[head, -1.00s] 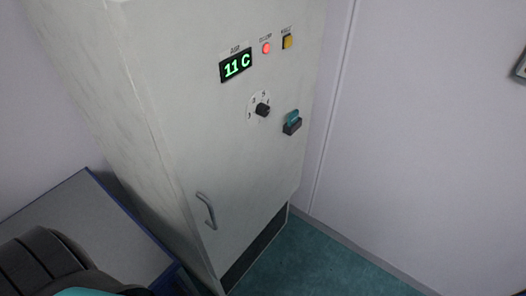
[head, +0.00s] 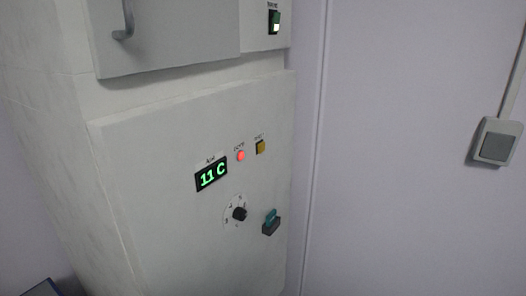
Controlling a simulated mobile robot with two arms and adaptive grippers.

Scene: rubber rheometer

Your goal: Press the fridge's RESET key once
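The fridge (head: 180,250) is a tall pale cabinet seen at a tilt in the head view. Neither gripper is in view.
Below are a black dial (head: 239,214) and a teal-and-dark latch or switch (head: 271,222). Above are a door with a handle (head: 128,22) and a green-lit switch (head: 274,22). A grey wall switch (head: 494,143) is at right. The space before the panel looks clear.

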